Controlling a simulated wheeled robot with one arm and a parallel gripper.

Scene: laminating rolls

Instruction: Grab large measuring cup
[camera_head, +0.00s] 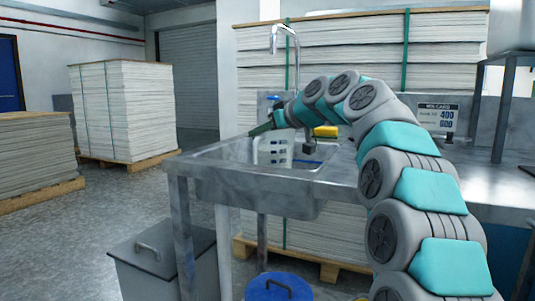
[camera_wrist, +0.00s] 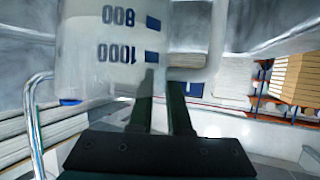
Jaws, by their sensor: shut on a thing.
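The large measuring cup (camera_wrist: 105,40) is translucent white with blue marks and dark numbers, 800 and 1000, which appear upside down in the wrist view. In the head view the cup (camera_head: 279,152) shows over the metal sink basin. My gripper (camera_wrist: 163,85) has its dark green fingers shut on the cup near its right side. The exact part of the cup between the fingers is hard to make out. In the head view my gripper (camera_head: 262,129) is at the sink's left side, partly hidden by my wrist.
The metal sink table (camera_head: 235,180) has a tall tap (camera_head: 285,40) behind it and a yellow sponge (camera_head: 326,131) at the back. Paper stacks (camera_head: 122,110) stand at left and behind. A grey lidded bin (camera_head: 160,262) and a blue lid (camera_head: 278,289) are in front.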

